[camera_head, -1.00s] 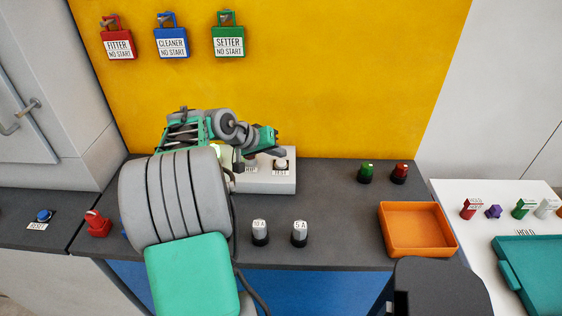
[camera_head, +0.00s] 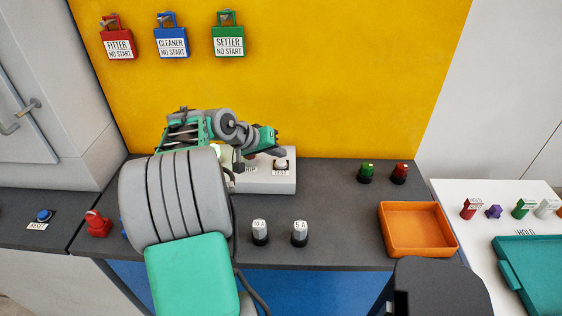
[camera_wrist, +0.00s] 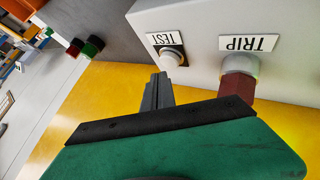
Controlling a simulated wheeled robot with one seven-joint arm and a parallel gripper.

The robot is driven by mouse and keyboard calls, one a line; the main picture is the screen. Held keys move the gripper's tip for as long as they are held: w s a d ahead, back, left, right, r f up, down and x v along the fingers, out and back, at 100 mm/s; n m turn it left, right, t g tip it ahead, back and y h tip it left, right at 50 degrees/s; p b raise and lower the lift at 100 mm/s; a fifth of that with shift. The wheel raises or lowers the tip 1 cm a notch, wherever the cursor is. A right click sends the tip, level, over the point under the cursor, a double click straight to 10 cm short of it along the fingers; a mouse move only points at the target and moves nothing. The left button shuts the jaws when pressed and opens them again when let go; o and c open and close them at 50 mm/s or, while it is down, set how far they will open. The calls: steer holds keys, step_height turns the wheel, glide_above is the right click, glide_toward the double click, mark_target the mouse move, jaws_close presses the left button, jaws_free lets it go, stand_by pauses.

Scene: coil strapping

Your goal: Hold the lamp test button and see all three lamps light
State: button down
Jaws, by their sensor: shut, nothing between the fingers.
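The lamp test button (camera_head: 281,164) is a pale round button above the TEST label on a light grey box (camera_head: 264,185). In the wrist view the button (camera_wrist: 172,58) shows beside its upside-down TEST label. My gripper (camera_head: 281,149) is shut and empty, its fingertips (camera_wrist: 160,77) close to the button. I cannot tell whether they touch it. A dark red fitting with a pale collar (camera_wrist: 238,82) sits by the TRIP label in the wrist view. My arm hides the left part of the box in the head view, so three lamps cannot be made out there.
A green-topped knob (camera_head: 366,173) and a red-topped one (camera_head: 400,174) stand right of the box. Two fittings, 10 A (camera_head: 260,232) and 5 A (camera_head: 299,233), stand in front. An orange tray (camera_head: 386,235) lies at the right. Padlocks hang on the yellow panel (camera_head: 340,80).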

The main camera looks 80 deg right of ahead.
steer(key=shift+f, duration=0.4)
